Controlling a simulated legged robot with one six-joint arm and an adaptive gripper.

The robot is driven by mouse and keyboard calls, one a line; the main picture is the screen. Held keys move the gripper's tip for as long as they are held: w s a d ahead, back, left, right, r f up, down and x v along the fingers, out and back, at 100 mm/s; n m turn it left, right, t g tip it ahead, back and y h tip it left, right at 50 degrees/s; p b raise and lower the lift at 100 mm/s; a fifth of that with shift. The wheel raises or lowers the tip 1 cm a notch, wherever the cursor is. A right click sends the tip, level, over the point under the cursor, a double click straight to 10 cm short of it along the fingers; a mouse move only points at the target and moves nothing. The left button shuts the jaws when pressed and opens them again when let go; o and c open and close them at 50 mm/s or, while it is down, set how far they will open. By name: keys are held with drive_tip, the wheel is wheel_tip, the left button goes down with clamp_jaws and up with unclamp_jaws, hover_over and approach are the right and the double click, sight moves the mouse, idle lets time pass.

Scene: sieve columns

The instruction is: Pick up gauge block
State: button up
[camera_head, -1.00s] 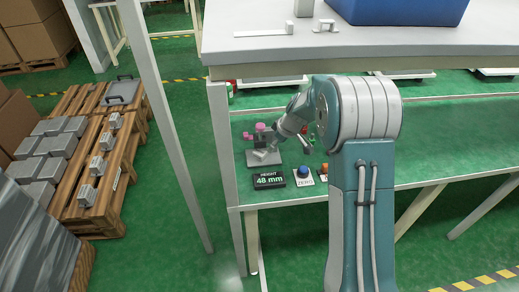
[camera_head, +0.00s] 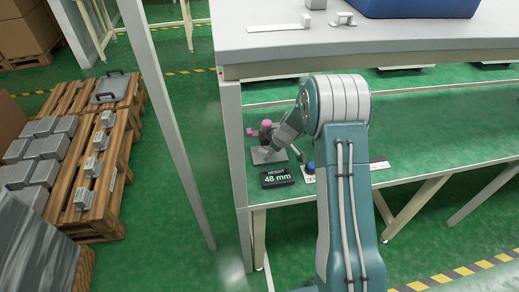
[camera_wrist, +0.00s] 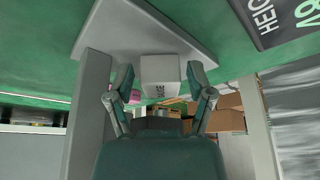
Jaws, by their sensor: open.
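The gauge block (camera_wrist: 161,76) is a pale grey block with small dark lettering in the wrist view. It rests against a flat grey plate (camera_wrist: 130,28). My gripper (camera_wrist: 160,84) is open, with one finger on each side of the block; small gaps seem to show beside it. In the head view my gripper (camera_head: 276,146) is low over the grey plate (camera_head: 279,157) on the green bench, and the block is small and partly hidden there.
A black display (camera_head: 278,178) reading HEIGHT 48 mm stands in front of the plate. A blue button (camera_head: 310,167) is right of it. A pink-topped part (camera_head: 266,124) is behind the plate. A white upper shelf (camera_head: 380,45) overhangs the bench. Bench legs stand close to my arm.

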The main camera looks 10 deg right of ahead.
drive_tip(key=shift+a+f, duration=0.15)
drive_tip(key=shift+f, duration=0.05)
drive_tip(key=shift+d, duration=0.25)
drive_tip(key=c, duration=0.9)
drive_tip(key=shift+a, duration=0.1)
clamp_jaws()
drive_tip(key=shift+a+r, duration=0.1)
drive_tip(key=shift+a, duration=0.05)
